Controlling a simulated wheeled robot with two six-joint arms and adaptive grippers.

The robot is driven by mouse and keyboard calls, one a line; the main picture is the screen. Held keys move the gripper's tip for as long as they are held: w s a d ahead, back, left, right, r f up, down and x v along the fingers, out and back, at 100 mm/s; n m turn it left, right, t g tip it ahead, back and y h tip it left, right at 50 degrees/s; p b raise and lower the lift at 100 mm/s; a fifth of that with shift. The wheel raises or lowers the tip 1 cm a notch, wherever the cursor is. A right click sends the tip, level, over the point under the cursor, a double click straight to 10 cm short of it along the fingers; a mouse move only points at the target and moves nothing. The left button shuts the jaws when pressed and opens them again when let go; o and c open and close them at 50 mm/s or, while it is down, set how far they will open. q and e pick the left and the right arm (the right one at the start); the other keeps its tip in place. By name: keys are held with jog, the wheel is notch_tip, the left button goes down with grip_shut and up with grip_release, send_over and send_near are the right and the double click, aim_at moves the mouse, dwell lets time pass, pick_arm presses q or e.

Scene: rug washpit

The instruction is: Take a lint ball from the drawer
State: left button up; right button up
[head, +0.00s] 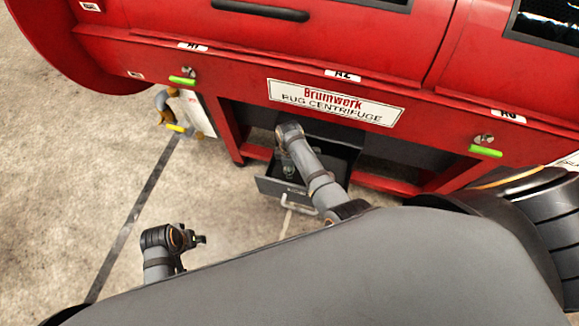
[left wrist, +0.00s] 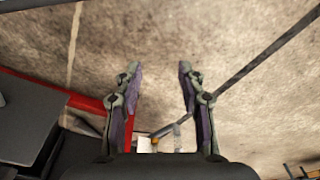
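The open drawer (head: 270,187) is a dark box pulled out under the red centrifuge, with a pale handle (head: 298,207) on its front. My right arm reaches over the drawer's front, and my right gripper (head: 288,168) points down inside it. Its fingers are small and dark there, so I cannot tell whether they hold anything. No lint ball can be made out; the arm and shadow hide part of the drawer's inside. My left gripper (head: 201,239) is low over the floor, left of the drawer. In the left wrist view its fingers (left wrist: 160,82) are apart with nothing between them.
The red rug centrifuge (head: 240,75) spans the back, with green-handled valves (head: 183,80) on its front. Its red legs (head: 228,135) stand beside the drawer. A hose fitting (head: 180,112) hangs at the left. The concrete floor (head: 80,150) at left is clear.

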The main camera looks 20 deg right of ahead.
pick_arm(q)
jog(key=s+a+f+p, duration=0.3)
jog(key=f+p, duration=0.1)
jog(key=f, duration=0.6)
pick_arm(e)
notch_tip(320, 180, up, 4)
jog(key=shift+r, duration=0.1)
notch_tip(320, 180, up, 2)
jog(key=p, duration=0.3)
jog(key=shift+r, duration=0.25)
jog(key=shift+r+p, duration=0.85)
jog(key=shift+p, duration=0.2)
pick_arm(q)
jog(key=s+a+f, duration=0.1)
jog(key=s+f, duration=0.4)
jog(key=s, duration=0.5)
jog(key=shift+s+a+y, duration=0.15)
jog(key=shift+a+y, duration=0.1)
jog(key=shift+y, duration=0.15)
